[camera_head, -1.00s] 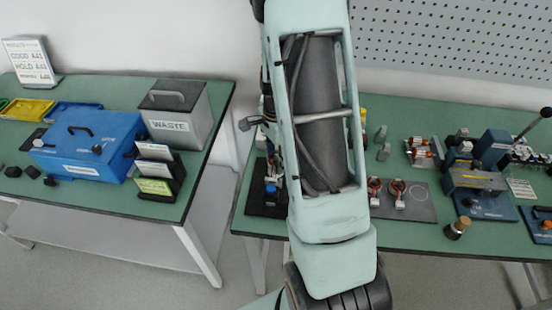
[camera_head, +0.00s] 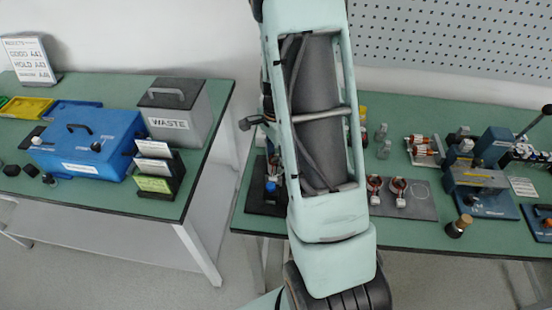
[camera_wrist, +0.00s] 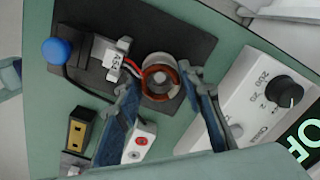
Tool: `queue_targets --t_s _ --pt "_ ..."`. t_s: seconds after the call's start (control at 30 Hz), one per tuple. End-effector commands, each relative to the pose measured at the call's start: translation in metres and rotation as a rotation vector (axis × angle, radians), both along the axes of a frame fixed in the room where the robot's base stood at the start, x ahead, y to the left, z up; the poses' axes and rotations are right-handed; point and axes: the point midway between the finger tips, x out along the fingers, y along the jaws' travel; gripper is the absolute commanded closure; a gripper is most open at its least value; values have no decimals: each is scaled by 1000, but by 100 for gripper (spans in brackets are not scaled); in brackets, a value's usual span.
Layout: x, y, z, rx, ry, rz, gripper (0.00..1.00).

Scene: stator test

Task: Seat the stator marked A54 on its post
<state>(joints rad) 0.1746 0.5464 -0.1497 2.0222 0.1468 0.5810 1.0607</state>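The stator marked A54 (camera_wrist: 151,91) shows in the wrist view as a copper-wound ring over a dark plate (camera_wrist: 188,44). Red and white wires join it to a grey block (camera_wrist: 116,60) labelled A54. A pale round post top (camera_wrist: 158,72) shows inside the ring; I cannot tell how low the ring sits on it. My gripper (camera_wrist: 161,84) has its two blue fingers spread, one on each side of the ring. They look apart from it, though contact is hard to judge. In the head view my arm hides the gripper and the ring.
A white box with a black knob (camera_wrist: 284,91) stands close to the right finger. In the head view, two other stators (camera_head: 398,188) rest on a grey mat (camera_head: 421,205), right of my arm.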

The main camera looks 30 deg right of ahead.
Motion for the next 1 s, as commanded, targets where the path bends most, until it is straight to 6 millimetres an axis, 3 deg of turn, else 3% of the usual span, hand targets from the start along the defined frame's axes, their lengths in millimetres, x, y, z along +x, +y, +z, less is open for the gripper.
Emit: queue_targets --t_s 0.13,0.53,1.0 --pt "0 0 0 0 0 0 46" --pt "1 0 8 -1 -2 0 46" --pt "1 0 97 -1 -5 1 46"
